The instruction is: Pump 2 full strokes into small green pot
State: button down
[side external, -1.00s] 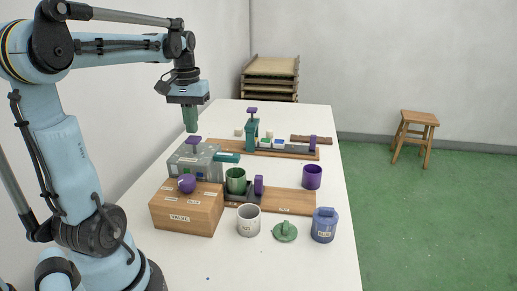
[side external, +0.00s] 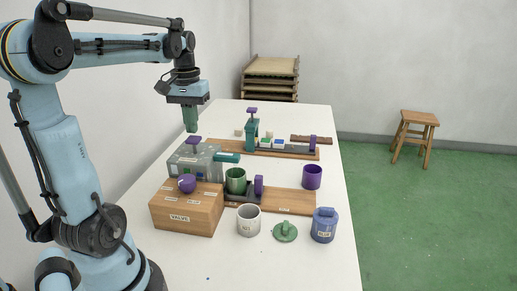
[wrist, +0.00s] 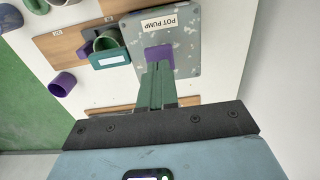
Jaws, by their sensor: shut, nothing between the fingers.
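The pot pump is a speckled grey box (side external: 187,168) with a purple plunger head (side external: 193,140) on top and a teal spout (side external: 228,157) on its right. It carries a POT PUMP label in the wrist view (wrist: 186,24). The small green pot (side external: 235,182) stands upright beside the pump, on a dark base on a wooden board. In the wrist view the green pot (wrist: 104,42) is partly covered by the spout. My gripper (side external: 190,131) is shut and empty, pointing down just above the plunger head. Whether it touches the head I cannot tell.
A wooden VALVE box (side external: 187,214) with a purple knob (side external: 187,184) stands in front. A purple cup (side external: 312,178), a white pot (side external: 249,223), a green lid (side external: 285,232) and a blue jar (side external: 324,227) stand to the right. A teal press (side external: 252,135) is behind.

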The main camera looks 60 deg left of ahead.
aim_at(193, 138)
jog(key=shift+f, duration=0.75)
jog(key=shift+f, duration=1.5)
jog(key=shift+r, duration=2.25)
jog(key=shift+f, duration=2.2)
jog(key=shift+r, duration=2.2)
